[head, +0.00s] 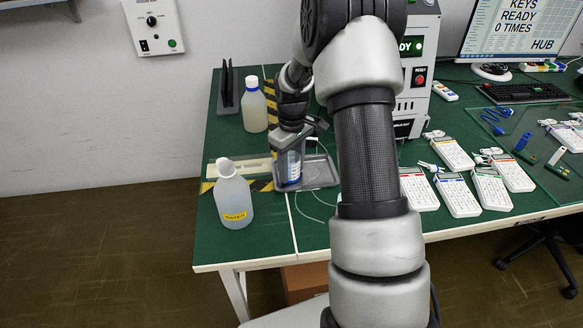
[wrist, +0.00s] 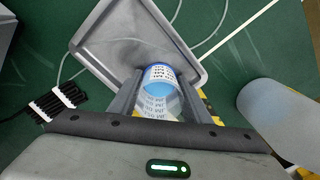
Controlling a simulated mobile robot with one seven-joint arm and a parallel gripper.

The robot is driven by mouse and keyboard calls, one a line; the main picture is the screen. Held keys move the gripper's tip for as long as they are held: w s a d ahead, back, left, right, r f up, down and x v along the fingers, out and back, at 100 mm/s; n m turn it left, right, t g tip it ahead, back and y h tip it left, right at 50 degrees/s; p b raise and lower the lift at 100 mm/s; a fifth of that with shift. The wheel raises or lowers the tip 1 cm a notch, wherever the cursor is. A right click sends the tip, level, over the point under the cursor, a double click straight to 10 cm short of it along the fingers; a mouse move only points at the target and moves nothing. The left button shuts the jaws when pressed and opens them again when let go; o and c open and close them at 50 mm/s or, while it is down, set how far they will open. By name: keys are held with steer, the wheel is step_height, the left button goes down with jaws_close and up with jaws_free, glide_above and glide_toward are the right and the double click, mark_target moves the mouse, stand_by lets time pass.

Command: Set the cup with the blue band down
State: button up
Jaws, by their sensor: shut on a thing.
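The cup with the blue band (head: 289,172) is clear with a blue stripe and printing. It is between the fingers of my gripper (head: 291,143), which is shut on it. In the wrist view the cup (wrist: 160,78) sits between both fingers of my gripper (wrist: 160,95). It appears upright in the head view, in front of the left part of a grey tray (head: 322,181). In the wrist view it overlaps the near edge of the tray (wrist: 104,30). I cannot tell whether its base touches anything. My gripper hides part of the cup.
Another bottle (head: 254,106) stands behind. Several keypads (head: 458,195) lie to the right, beyond my arm. Yellow-black tape (head: 262,186) and a thin cable (head: 309,210) lie near the tray.

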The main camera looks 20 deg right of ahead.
steer(key=shift+f, duration=0.1)
steer(key=shift+f, duration=0.15)
steer(key=o, duration=0.7)
steer(key=shift+o, duration=0.2)
